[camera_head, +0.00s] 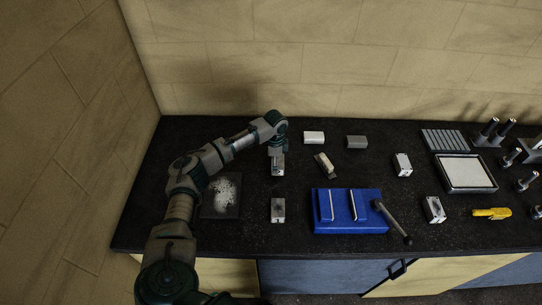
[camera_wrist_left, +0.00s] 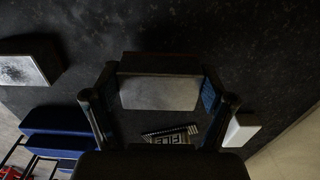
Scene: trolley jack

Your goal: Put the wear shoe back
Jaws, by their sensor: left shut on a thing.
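My left gripper (camera_head: 278,153) points down at the left-middle of the dark bench, over a pale grey block (camera_head: 278,168). In the left wrist view its two fingers (camera_wrist_left: 160,105) stand on either side of a flat grey face of the block (camera_wrist_left: 160,93), and the jaws are shut on it. I cannot tell whether the block touches the bench. Which piece is the wear shoe is not marked. A similar grey block (camera_head: 278,210) with a dark spot lies nearer the front. The right gripper is not in view.
A blue fixture (camera_head: 318,226) with upright plates stands to the right, a dark handle (camera_head: 393,221) beside it. Several loose blocks lie around, such as a white one (camera_head: 313,138) and a tilted one (camera_head: 325,166). A powdery dark mat (camera_head: 208,211) lies left; a framed tray (camera_head: 466,188) right.

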